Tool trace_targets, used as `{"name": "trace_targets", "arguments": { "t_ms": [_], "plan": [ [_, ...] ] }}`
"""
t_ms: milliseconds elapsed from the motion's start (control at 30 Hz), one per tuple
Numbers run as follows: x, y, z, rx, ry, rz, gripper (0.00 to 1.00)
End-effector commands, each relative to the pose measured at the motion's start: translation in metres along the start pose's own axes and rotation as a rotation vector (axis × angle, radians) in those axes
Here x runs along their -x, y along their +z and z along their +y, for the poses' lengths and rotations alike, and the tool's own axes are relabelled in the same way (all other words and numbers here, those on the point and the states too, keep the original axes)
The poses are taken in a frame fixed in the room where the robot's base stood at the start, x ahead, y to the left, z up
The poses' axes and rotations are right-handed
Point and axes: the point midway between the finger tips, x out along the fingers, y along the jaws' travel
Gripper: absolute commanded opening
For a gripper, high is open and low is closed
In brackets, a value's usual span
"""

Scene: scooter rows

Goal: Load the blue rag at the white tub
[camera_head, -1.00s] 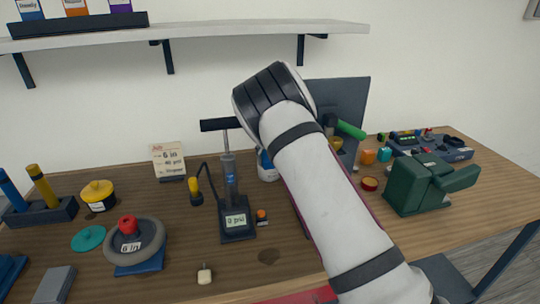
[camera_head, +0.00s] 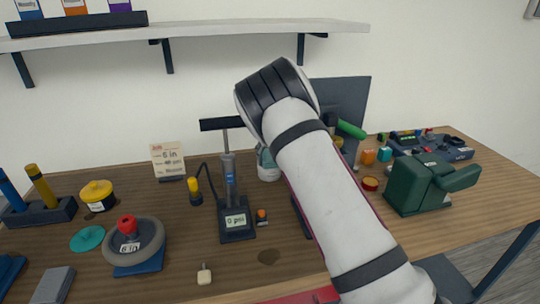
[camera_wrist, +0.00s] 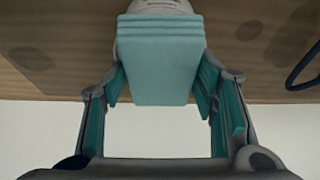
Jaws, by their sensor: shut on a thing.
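The white tub (camera_head: 268,174) stands on the table behind the pump, partly hidden by my arm. A bit of the blue rag (camera_head: 264,157) shows at its upper part. In the wrist view the blue rag (camera_wrist: 160,65) is a folded, pale teal-blue block between the fingertips of my gripper (camera_wrist: 160,88), which is shut on it. The rounded white edge of the tub (camera_wrist: 158,6) shows just beyond the rag. I cannot tell whether rag and tub touch. My gripper is hidden behind my arm in the head view.
A black pump (camera_head: 234,200) stands left of the tub, with a sign card (camera_head: 168,160) behind. A wheel (camera_head: 134,243) lies front left. A shelf (camera_head: 200,33) hangs above.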

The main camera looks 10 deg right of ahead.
Motion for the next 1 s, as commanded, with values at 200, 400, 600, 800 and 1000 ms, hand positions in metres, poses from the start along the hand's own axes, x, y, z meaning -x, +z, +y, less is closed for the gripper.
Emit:
{"name": "trace_targets", "arguments": {
  "t_ms": [200,400,600,800,1000],
  "plan": [
    [-0.002,0.001,0.0,0.0,0.0,-0.003,0.31],
    [0.003,-0.001,0.0,0.0,0.0,-0.002,0.31],
    [0.017,-0.007,0.0,0.001,-0.001,-0.001,0.31],
    [0.03,-0.013,0.0,0.0,-0.001,0.0,0.31],
    [0.043,-0.018,0.0,0.0,0.0,0.001,0.31]
  ]
}}
